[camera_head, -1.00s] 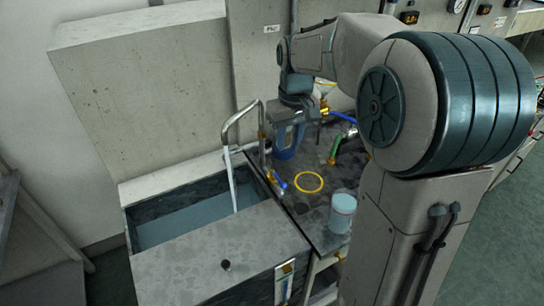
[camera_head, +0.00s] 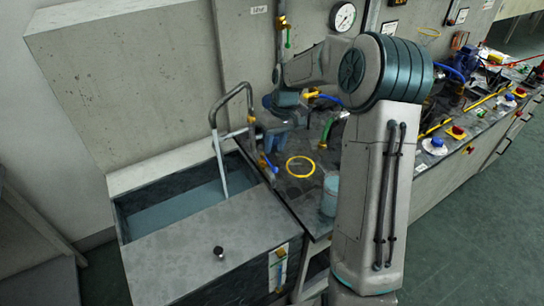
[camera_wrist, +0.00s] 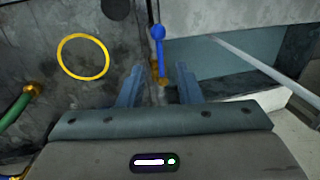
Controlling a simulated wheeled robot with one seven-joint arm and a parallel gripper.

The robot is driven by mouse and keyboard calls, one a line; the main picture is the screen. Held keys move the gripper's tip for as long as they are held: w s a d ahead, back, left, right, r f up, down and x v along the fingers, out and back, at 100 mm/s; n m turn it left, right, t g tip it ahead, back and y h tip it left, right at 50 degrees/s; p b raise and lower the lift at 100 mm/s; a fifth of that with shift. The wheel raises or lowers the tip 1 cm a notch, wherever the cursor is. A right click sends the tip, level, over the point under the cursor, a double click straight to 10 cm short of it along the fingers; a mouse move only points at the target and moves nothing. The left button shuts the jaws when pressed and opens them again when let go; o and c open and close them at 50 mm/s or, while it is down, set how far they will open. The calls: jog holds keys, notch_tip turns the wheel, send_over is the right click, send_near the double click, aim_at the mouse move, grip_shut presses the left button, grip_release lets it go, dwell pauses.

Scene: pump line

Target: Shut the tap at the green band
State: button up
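A tap with a green lever (camera_head: 288,38) and brass body (camera_head: 281,22) is on a pipe high on the back wall. A blue-lever tap (camera_head: 267,162) is on the pipework at the tank's right edge; its blue lever also shows in the wrist view (camera_wrist: 158,34). I cannot make out a green band on either tap. My gripper (camera_head: 265,140) is low beside the bent grey pipe, at the tank's right side. In the wrist view my gripper (camera_wrist: 160,72) is open, with a brass fitting (camera_wrist: 160,74) showing between its fingertips; contact cannot be told.
A water tank (camera_head: 205,258) with a grey lid stands at left. The bench holds a yellow ring (camera_head: 300,167), a green hose (camera_head: 327,132) and a pale blue container (camera_head: 329,196). A gauge (camera_head: 343,17) is on the wall. Pumps and hoses fill the bench at right.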

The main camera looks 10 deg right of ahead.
aim_at(269, 163)
jog(key=shift+s+a+f, duration=0.1)
jog(key=shift+a+f, duration=0.05)
jog(key=shift+f, duration=0.7)
jog(key=shift+a+f, duration=0.2)
jog(key=shift+f, duration=0.65)
jog(key=shift+s+a+f, duration=0.1)
jog(key=shift+a+f, duration=0.05)
jog(key=shift+f, duration=0.7)
grip_shut()
